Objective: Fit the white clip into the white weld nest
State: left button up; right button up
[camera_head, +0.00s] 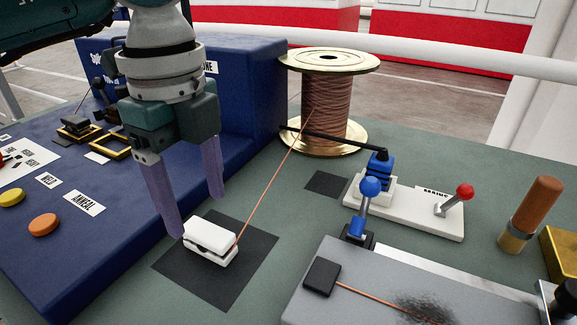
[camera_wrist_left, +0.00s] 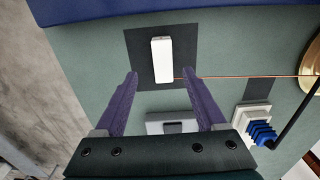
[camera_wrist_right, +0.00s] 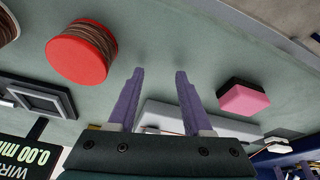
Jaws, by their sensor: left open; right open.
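The white clip (camera_head: 211,236) lies on a dark square mat (camera_head: 176,263) on the green table, with a copper wire running from it toward the spool. It also shows in the left wrist view (camera_wrist_left: 162,58), lying just beyond and between the fingertips. My left gripper (camera_head: 196,212) is open above the clip, its purple fingers pointing down. My right gripper (camera_wrist_right: 160,74) is open and empty, seen only in the right wrist view. I cannot pick out a white weld nest for certain. Black and gold frames (camera_head: 112,146) sit on the blue machine, partly behind my left gripper.
The blue machine (camera_head: 247,110) has WELD and ANNEAL labels with buttons. A copper wire spool (camera_head: 327,100) stands behind the mat. A white base (camera_head: 415,215) with a red-knobbed lever and a grey plate (camera_head: 400,275) occupy the right. A red spool (camera_wrist_right: 78,55) and pink block (camera_wrist_right: 243,97) lie near my right gripper.

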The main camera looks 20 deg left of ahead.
aim_at(206, 230)
pick_arm(q)
jog(key=f, duration=0.5)
jog(key=shift+w+f, duration=0.2)
jog(key=shift+f, duration=0.1)
grip_shut()
dwell(0.3)
